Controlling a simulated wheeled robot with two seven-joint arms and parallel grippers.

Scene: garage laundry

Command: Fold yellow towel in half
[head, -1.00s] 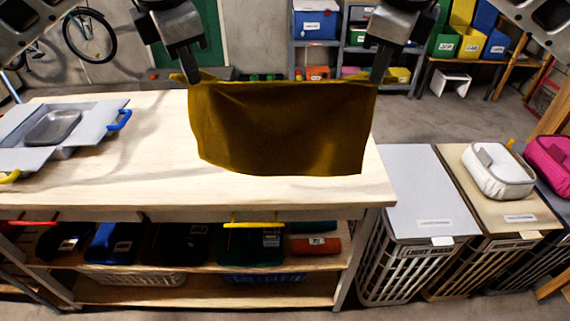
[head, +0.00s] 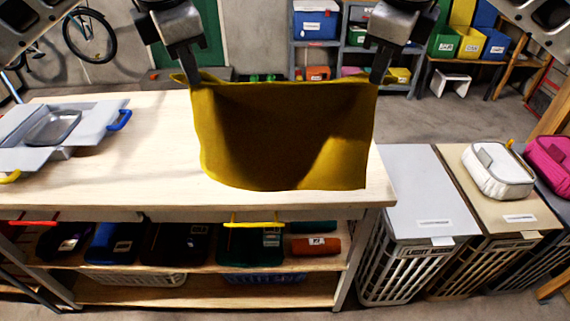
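The yellow towel (head: 280,140) hangs as an upright, slightly curved sheet above the right part of the wooden table (head: 110,175). Its top edge is held near both upper corners. My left gripper (head: 192,82) is shut on the upper left corner. My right gripper (head: 378,80) is shut on the upper right corner. The lower edge of the towel hangs close to the table top near its front edge; I cannot tell whether it touches.
A grey box with open flaps (head: 20,128) and blue and yellow handles stands on the table's left. The tabletop between it and the towel is clear. Lidded laundry baskets (head: 415,190) stand right of the table. A white bag (head: 497,172) sits on one lid.

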